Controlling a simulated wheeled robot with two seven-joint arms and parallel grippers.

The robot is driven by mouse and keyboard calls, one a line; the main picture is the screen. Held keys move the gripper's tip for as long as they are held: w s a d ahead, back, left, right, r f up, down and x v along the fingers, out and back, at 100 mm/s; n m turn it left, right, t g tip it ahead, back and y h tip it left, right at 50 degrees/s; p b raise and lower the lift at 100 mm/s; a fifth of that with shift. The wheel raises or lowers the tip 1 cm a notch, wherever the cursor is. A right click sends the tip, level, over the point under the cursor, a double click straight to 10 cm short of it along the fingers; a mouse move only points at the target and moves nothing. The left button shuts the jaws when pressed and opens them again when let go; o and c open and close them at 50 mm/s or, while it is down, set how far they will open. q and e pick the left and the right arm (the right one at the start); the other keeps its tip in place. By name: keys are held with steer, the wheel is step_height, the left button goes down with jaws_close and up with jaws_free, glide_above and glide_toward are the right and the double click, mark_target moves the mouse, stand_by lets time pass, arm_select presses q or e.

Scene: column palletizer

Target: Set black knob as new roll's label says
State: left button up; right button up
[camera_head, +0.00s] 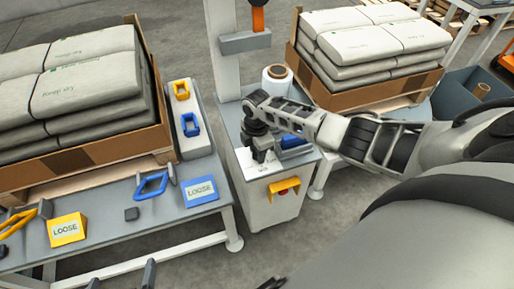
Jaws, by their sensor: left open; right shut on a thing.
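The cabinet (286,214) stands at centre, with a white panel (255,166) on its top. My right gripper (262,156) points down at this panel and is shut on the black knob, which the gripper and wrist mostly hide. I cannot read the knob's setting. A roll of clear film (277,80) stands upright at the back of the cabinet; no label on it is readable. My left gripper (122,278) is open and empty at the bottom edge, with only its dark fingertips in view.
A yellow handle (284,187) is on the cabinet's front. The left table (110,215) holds yellow and blue LOOSE signs, blue and yellow handles and a small black block. Stacked sacks (70,85) stand in boxes on both sides. A bin (455,98) at right holds another roll (481,90).

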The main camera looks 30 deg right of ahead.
stand_by(0.4)
steer(key=o, duration=1)
step_height(320, 180, up, 16)
steer(key=p, duration=0.3)
